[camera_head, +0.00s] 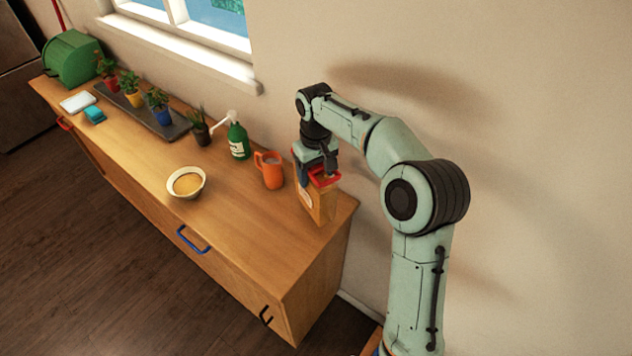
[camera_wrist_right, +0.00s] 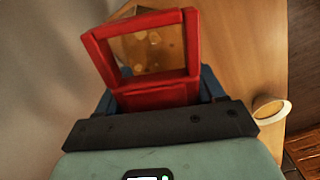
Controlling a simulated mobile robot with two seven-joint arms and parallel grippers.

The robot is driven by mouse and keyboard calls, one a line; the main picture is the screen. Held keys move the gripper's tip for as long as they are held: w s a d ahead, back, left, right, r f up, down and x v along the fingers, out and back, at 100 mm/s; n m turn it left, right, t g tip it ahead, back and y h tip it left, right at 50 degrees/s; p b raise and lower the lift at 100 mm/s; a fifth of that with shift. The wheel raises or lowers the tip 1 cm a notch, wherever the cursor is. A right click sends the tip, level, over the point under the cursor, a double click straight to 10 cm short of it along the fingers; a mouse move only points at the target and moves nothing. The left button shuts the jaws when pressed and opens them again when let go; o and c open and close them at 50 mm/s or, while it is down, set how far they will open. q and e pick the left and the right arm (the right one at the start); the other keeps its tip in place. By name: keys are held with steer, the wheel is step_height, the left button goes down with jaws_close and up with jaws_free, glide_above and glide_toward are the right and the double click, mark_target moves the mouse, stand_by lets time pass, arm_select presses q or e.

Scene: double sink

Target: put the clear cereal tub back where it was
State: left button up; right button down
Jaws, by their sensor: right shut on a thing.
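The clear cereal tub (camera_head: 319,206), with orange-brown contents, a pale label and a red top, is upright at the right end of the wooden counter. My right gripper (camera_head: 318,172) is above it, shut on its red top. In the right wrist view the red top (camera_wrist_right: 146,92) sits between the blue fingers of my gripper (camera_wrist_right: 160,92), and the contents show through its opening. I cannot tell whether the tub's base touches the counter. My left gripper is not in view.
An orange mug (camera_head: 269,170) stands just left of the tub, with a green pump bottle (camera_head: 238,142) beyond it. A bowl (camera_head: 187,184) is nearer the front. Potted plants on a dark tray (camera_head: 174,130) and a green bin (camera_head: 73,59) stand farther left. The counter's front right is clear.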

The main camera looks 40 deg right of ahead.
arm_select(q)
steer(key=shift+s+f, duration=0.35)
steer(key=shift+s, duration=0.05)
arm_select(e)
step_height(320, 180, down, 3)
steer(key=shift+s+f, duration=0.1)
steer(key=shift+f, duration=0.1)
steer(key=shift+f, duration=0.15)
steer(key=shift+c, duration=0.6)
jaws_free()
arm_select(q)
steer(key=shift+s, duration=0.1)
arm_select(e)
step_height(320, 180, up, 12)
steer(key=shift+r+p, duration=0.1)
steer(key=shift+p, duration=0.85)
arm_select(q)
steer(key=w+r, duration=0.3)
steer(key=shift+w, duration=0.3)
